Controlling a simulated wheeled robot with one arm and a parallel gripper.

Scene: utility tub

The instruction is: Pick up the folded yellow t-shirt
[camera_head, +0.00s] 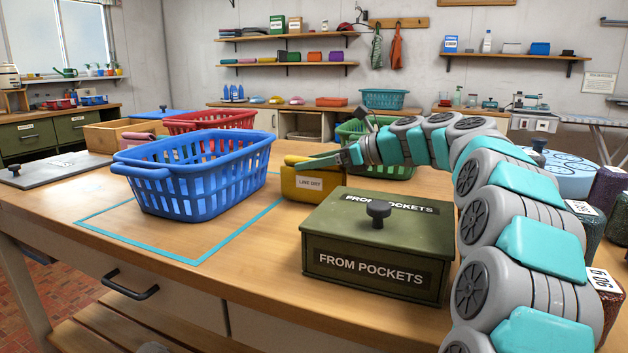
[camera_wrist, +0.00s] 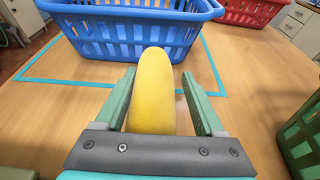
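The folded yellow t-shirt (camera_wrist: 154,90) shows in the wrist view as a smooth, rounded yellow shape between my fingers, reaching past their tips. My gripper (camera_wrist: 160,88) has its fingers apart on either side of it. The left finger is close to it or touching, and a narrow gap shows at the right finger. In the head view my gripper (camera_head: 325,160) is low over the yellow box labelled LINE DRY (camera_head: 312,184), and a bit of the yellow t-shirt (camera_head: 297,160) shows at the fingertips. The lower part of the t-shirt is hidden.
A blue basket (camera_head: 195,175) stands left of my gripper in a blue taped outline. A green lidded FROM POCKETS box (camera_head: 375,245) stands in front, below my arm. Red (camera_head: 210,121) and green (camera_head: 392,165) baskets stand behind. The table's front left is clear.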

